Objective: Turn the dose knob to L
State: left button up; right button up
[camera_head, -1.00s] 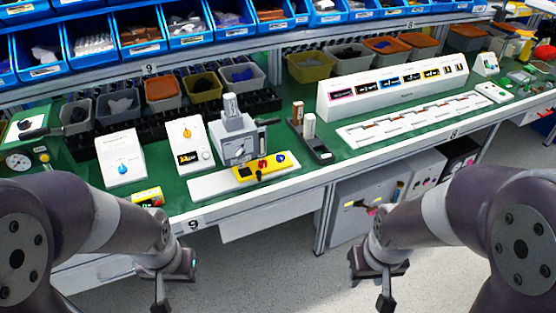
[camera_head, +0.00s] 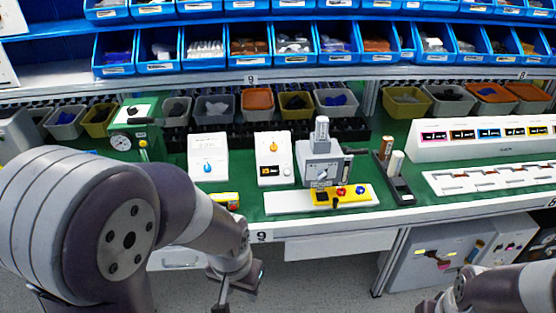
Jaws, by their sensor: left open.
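Three devices with knobs stand on the green bench. A white box (camera_head: 208,157) has a blue knob (camera_head: 208,168). A white box (camera_head: 274,158) beside it has an orange knob (camera_head: 273,147) and a small dark display. A grey machine (camera_head: 322,160) has a round grey knob (camera_head: 323,174). Lettering is too small to read, so I cannot tell which is the dose knob or where L is. My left gripper (camera_head: 238,284) is open and empty, low in front of the bench edge, apart from every knob. My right gripper (camera_head: 430,304) is mostly cut off at the bottom edge.
A white base with a yellow control panel (camera_head: 341,195) lies before the grey machine. A yellow item (camera_head: 226,200) lies near the front edge. A dark holder (camera_head: 400,186) stands to the right. A gauge device (camera_head: 121,142) is at left. Bins (camera_head: 258,99) line the back.

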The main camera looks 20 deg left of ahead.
aim_at(273, 147)
jog(key=i+j+z, duration=0.15)
jog(key=i, duration=0.3)
jog(key=i+j+z, duration=0.15)
jog(key=i, duration=0.3)
